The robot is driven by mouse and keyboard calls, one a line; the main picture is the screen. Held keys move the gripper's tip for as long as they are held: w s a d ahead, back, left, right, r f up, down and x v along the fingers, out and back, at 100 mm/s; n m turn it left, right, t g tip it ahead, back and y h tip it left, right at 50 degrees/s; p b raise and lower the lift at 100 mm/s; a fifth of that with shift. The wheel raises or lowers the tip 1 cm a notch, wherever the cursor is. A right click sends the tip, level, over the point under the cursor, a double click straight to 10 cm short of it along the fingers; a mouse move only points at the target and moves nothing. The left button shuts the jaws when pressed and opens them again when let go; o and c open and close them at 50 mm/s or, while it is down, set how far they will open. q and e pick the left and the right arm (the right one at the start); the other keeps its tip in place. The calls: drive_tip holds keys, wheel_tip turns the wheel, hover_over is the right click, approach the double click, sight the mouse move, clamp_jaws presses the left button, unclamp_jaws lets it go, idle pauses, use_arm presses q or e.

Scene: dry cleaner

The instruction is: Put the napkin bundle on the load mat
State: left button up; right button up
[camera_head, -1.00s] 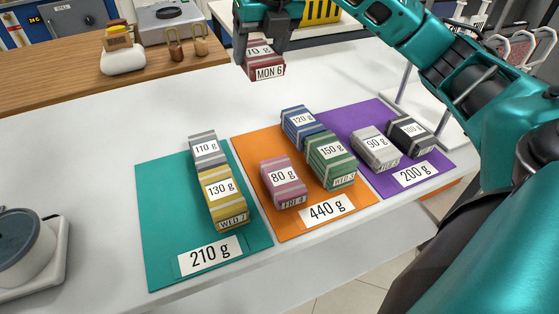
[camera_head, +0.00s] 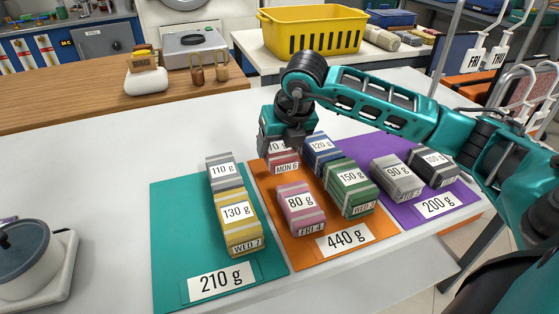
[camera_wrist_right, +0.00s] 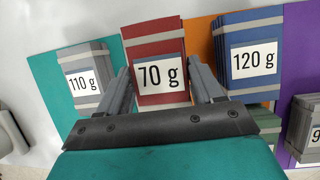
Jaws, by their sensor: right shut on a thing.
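The red napkin bundle (camera_head: 284,160), labelled 70 g and MON 6, is held by my right gripper (camera_head: 285,145) at the far left part of the orange mat (camera_head: 300,252). It also shows between the fingers in the right wrist view (camera_wrist_right: 158,45). My right gripper is shut on it. I cannot tell whether the bundle touches the mat. The blue 120 g bundle (camera_head: 322,160), green 150 g bundle (camera_head: 350,190) and pink 80 g bundle (camera_head: 300,208) are on the orange mat, which is labelled 440 g. My left gripper is out of view.
The teal 210 g mat (camera_head: 175,235) bears a grey 110 g bundle (camera_head: 225,185) and a yellow 130 g bundle (camera_head: 237,228). The purple 200 g mat (camera_head: 462,192) bears 90 g (camera_head: 397,180) and 100 g (camera_head: 433,168) bundles. A pot (camera_head: 25,260) stands at left.

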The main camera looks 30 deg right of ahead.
sight(282, 151)
wheel_tip(282, 151, down, 4)
drive_tip(key=shift+f, duration=0.1)
use_arm(q)
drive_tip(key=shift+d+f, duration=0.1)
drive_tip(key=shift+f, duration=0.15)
drive_tip(key=shift+b, duration=0.3)
use_arm(e)
drive_tip(key=shift+f, duration=0.15)
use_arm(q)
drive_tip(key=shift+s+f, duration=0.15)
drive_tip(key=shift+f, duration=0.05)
use_arm(e)
drive_tip(key=o, duration=1.2)
drive_tip(key=shift+c, duration=0.2)
drive_tip(key=shift+r, duration=0.55)
drive_tip(key=p+v, duration=0.1)
drive_tip(key=v, duration=1)
drive_tip(key=shift+s+p, duration=0.1)
drive_tip(key=shift+p, duration=0.2)
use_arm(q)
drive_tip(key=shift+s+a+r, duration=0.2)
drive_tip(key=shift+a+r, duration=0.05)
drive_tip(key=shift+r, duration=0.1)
use_arm(e)
drive_tip(key=shift+s+r, duration=0.1)
drive_tip(key=shift+r, duration=0.05)
